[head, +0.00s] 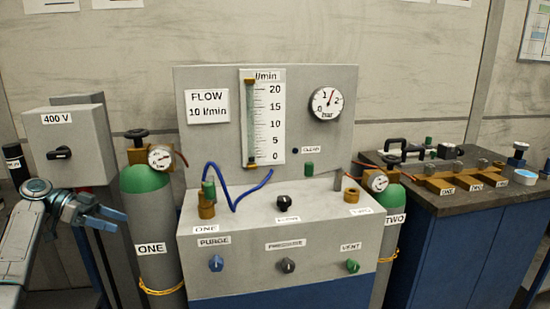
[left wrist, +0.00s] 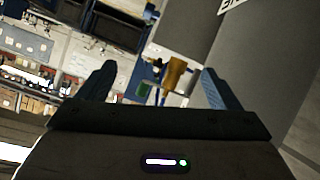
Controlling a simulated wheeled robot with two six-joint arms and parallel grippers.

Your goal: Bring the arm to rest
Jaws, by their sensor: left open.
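My left arm comes in from the left edge in the head view. Its gripper (head: 118,219) is open, with blue fingers pointing right, left of the grey cylinder labelled ONE (head: 152,225). A gap shows between the fingers and nothing is held. In the left wrist view the two fingers stand wide apart (left wrist: 158,82). A brass fitting (left wrist: 174,72) and a small green part show beyond them, apart from the fingers. No microscope shows in either view. My right arm and gripper are not in view.
A grey panel with a flow tube (head: 265,115), a pressure gauge (head: 326,104) and knobs stands in the middle. A 400 V box (head: 75,140) is behind my left arm. Cylinder TWO (head: 393,235) and a dark bench top (head: 460,203) with brass blocks are at right.

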